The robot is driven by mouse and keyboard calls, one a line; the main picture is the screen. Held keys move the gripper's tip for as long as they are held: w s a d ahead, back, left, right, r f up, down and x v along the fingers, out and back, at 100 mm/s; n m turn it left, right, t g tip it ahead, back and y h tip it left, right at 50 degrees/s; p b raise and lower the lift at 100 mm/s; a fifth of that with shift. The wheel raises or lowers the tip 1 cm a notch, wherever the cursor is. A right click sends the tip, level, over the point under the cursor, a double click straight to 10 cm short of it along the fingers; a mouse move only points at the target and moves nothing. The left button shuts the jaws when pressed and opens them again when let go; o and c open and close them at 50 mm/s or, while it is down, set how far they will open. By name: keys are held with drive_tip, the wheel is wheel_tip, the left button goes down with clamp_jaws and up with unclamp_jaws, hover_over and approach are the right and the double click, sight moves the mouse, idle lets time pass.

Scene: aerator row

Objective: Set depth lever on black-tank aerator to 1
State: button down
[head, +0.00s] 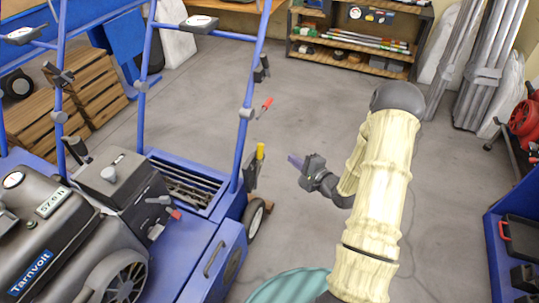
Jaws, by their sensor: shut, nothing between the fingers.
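A blue-framed machine (228,226) stands at the left with a dark grey engine and tank (38,228) marked Tarnvolt. On its right side a yellow-handled lever (260,152) stands upright above a dark bracket (251,178). A red-handled lever (266,104) sticks out farther up the frame. Which of them is the depth lever, and any position numbers, I cannot tell. My gripper (292,159) is shut and empty, pointing left toward the yellow handle. In the picture it is a short way right of it, apparently not touching.
A wheel (254,218) sits at the machine's right side. Shelves (352,38) with tools stand at the back, and grey pipes (487,62) lean at the back right. A blue bench (494,258) is at the right edge. The floor (330,110) between is clear.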

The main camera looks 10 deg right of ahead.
sight(258, 167)
drive_tip(key=b+x, duration=0.6)
drive_tip(key=x, duration=0.4)
drive_tip(key=s+a+b, duration=0.1)
drive_tip(key=s+a+r+b, duration=0.1)
drive_tip(key=shift+s+a+r, duration=0.15)
drive_tip(key=shift+s+a, duration=0.15)
drive_tip(key=shift+a, duration=0.1)
drive_tip(key=shift+w, duration=0.1)
